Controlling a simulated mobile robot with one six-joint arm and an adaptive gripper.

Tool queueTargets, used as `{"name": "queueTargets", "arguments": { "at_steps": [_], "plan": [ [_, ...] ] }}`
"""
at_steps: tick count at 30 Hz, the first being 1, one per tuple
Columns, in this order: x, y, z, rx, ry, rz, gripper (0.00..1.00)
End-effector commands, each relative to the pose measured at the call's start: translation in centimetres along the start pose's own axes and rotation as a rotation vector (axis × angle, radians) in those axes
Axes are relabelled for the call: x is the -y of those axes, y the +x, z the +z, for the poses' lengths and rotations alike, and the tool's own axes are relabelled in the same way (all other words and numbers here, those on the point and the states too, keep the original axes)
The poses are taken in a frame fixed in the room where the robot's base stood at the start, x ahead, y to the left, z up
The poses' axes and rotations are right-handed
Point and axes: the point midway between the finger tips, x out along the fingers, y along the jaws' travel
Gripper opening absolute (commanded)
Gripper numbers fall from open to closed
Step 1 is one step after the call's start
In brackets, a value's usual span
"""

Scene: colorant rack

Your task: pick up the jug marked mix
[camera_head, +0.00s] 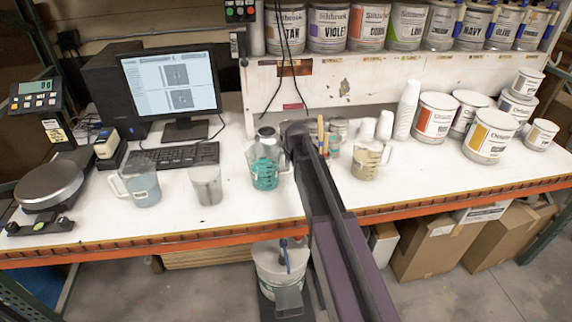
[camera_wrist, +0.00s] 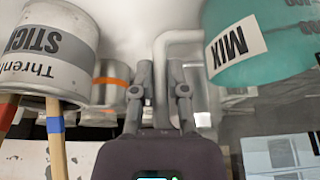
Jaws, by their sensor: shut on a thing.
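The jug marked mix (camera_wrist: 262,45) is clear with teal contents, and its label shows at the upper right of the wrist view. In the head view the jug (camera_head: 265,176) is upright at the middle of the bench; I cannot tell whether it touches the top. My gripper (camera_wrist: 160,75) is shut on its pale handle, with one finger on each side of the handle's bar. In the head view my arm hides the fingers.
A can with stir sticks (camera_wrist: 45,55) is close left of my gripper in the wrist view. A metal container (camera_head: 268,140) stands behind the jug, a grey cup (camera_head: 206,186) to its left, and another jug (camera_head: 366,162) right of my arm.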

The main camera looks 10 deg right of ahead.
Motion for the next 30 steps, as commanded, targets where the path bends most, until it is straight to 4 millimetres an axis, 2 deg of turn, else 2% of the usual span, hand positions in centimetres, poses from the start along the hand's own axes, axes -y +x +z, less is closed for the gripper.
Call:
{"name": "queueTargets", "arguments": {
  "at_steps": [14, 30],
  "plan": [
    [0.0, -0.8, -0.3, -0.001, 0.001, 0.0, 0.0],
    [0.0, -3.1, -1.3, -0.001, 0.001, 0.0, 0.0]
  ]
}}
